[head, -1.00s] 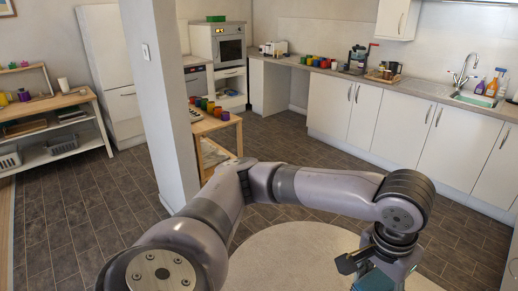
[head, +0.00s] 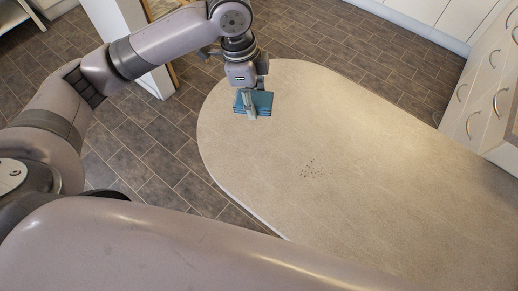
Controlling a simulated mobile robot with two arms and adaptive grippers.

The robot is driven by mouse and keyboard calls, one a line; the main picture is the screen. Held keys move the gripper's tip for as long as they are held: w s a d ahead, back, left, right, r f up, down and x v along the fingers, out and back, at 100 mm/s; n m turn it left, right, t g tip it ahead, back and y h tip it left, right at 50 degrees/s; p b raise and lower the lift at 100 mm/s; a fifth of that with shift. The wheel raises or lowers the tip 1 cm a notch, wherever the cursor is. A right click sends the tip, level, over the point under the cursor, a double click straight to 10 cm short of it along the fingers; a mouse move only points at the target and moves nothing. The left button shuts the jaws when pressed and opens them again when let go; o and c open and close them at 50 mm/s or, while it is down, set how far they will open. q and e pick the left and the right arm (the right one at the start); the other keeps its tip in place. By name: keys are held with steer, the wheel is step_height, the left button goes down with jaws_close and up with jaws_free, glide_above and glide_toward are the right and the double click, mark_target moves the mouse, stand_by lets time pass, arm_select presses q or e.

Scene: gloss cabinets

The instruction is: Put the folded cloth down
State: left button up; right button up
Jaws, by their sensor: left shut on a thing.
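The folded cloth (head: 263,101) is blue-teal and hangs in my left gripper (head: 250,104). The gripper points down and is shut on the cloth. Both are over the far left part of a pale, round-ended counter (head: 390,180). I cannot tell how high the cloth is above the counter or whether it touches it. My right gripper is not in view.
The rest of the visible top is bare. White drawers (head: 484,105) stand at the right. Dark tiled floor (head: 150,165) lies left of the counter.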

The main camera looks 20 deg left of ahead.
arm_select(q)
steer(key=f+m, duration=0.1)
steer(key=d+f+m, duration=0.1)
steer(key=m, duration=0.1)
steer(key=shift+w+g, duration=0.2)
steer(key=shift+g, duration=0.1)
steer(key=shift+w+d+f+m, duration=0.1)
steer(key=shift+f+m, duration=0.15)
steer(key=shift+m, duration=0.55)
steer(key=shift+d+f+m, duration=0.1)
steer(key=shift+f+m, duration=0.15)
steer(key=shift+m, duration=0.25)
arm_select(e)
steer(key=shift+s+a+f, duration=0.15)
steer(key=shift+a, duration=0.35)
arm_select(q)
steer(key=shift+f, duration=0.1)
steer(key=p, duration=0.2)
glide_above(261, 153)
steer(key=f, duration=1.6)
steer(key=shift+w+a, duration=0.15)
steer(key=shift+a, duration=0.1)
step_height(261, 153, down, 3)
steer(key=shift+f+p, duration=0.15)
steer(key=shift+p, duration=0.25)
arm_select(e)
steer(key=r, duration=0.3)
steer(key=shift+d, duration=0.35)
